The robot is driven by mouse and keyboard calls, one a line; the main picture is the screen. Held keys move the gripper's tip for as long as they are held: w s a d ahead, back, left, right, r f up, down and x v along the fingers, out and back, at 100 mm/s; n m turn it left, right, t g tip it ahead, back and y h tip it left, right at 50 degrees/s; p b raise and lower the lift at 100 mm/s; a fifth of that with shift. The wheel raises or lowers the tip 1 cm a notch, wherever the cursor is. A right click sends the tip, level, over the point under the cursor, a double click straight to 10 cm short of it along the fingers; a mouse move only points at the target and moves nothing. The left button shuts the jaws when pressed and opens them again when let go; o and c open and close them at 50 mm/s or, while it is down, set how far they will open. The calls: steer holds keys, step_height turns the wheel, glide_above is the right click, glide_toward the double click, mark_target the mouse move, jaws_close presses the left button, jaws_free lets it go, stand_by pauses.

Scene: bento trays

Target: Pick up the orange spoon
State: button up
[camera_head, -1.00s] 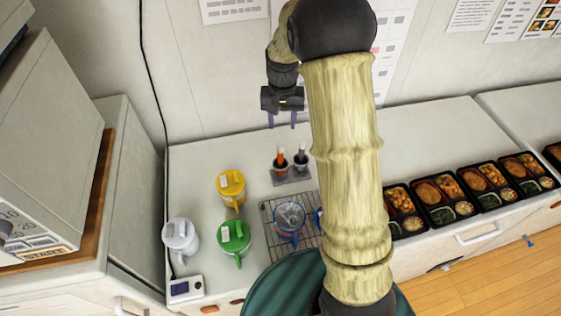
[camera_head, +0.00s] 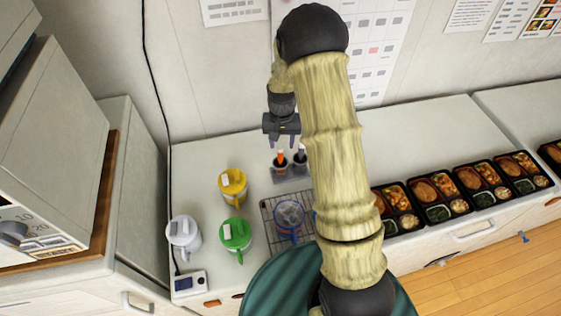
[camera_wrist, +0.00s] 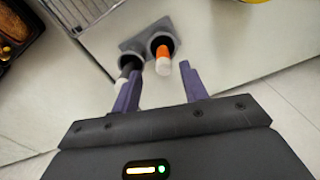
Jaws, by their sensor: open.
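The orange spoon (camera_head: 281,156) stands upright in the left cup of a small grey two-cup holder (camera_head: 290,173) on the counter. In the wrist view its orange and white handle end (camera_wrist: 163,62) points toward the camera. A black-handled utensil (camera_head: 301,153) stands in the other cup and shows in the wrist view (camera_wrist: 127,69). My gripper (camera_head: 282,141) is open and empty, just above and behind the holder. In the wrist view its purple fingertips (camera_wrist: 160,75) lie on either side of the orange spoon's handle, the left one close to the black utensil. Contact cannot be told.
A yellow mug (camera_head: 232,185), a green mug (camera_head: 235,234) and a white mug (camera_head: 183,234) stand at the left. Several bento trays (camera_head: 435,212) lie at the right.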

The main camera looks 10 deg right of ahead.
mark_target(280, 147)
steer(key=shift+w+a+f+p, duration=0.1)
steer(key=shift+f+p, duration=0.55)
steer(key=shift+f, duration=0.55)
steer(key=shift+w+a+f+p, duration=0.1)
steer(key=shift+f+p, duration=0.55)
steer(key=shift+f, duration=0.5)
jaws_close()
